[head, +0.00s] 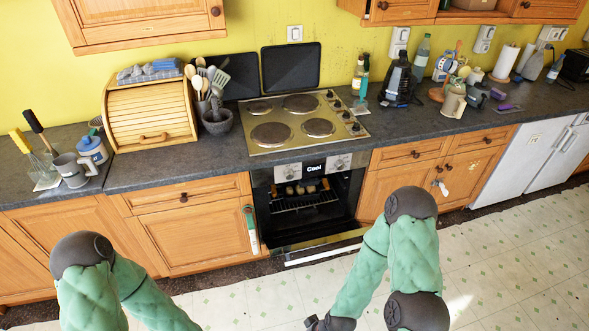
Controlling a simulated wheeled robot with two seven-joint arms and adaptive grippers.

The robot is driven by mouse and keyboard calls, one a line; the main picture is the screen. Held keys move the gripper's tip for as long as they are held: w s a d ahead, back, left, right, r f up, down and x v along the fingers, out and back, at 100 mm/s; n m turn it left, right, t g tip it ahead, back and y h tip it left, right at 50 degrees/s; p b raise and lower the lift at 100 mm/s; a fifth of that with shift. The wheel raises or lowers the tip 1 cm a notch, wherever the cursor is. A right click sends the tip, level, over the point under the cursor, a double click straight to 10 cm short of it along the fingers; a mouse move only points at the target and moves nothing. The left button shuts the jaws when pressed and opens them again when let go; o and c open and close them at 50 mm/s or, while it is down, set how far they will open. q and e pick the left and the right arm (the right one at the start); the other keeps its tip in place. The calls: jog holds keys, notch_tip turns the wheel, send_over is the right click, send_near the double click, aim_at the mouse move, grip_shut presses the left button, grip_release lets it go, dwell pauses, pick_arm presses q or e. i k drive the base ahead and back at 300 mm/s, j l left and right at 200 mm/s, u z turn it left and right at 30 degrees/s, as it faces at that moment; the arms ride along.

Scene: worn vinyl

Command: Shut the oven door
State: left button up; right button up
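The oven (300,195) is built into the counter under the hob. Its front is open, and the dark inside shows a rack with some small light items on it. The oven door (322,248) is lowered at the bottom of the opening, its pale metal edge toward me. My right forearm crosses close to the door's right end in the picture. My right gripper (328,323) is at the bottom edge, partly cut off, in front of and below the door and apart from it; its fingers are not clear. My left gripper is below the picture.
The hob (305,120) above is clear of pots. The patterned floor (500,270) in front is free. White appliances (530,160) stand at the right.

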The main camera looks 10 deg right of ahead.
aim_at(285, 244)
jog(key=z, duration=0.35)
jog(key=i+u, duration=0.35)
jog(key=i, duration=0.55)
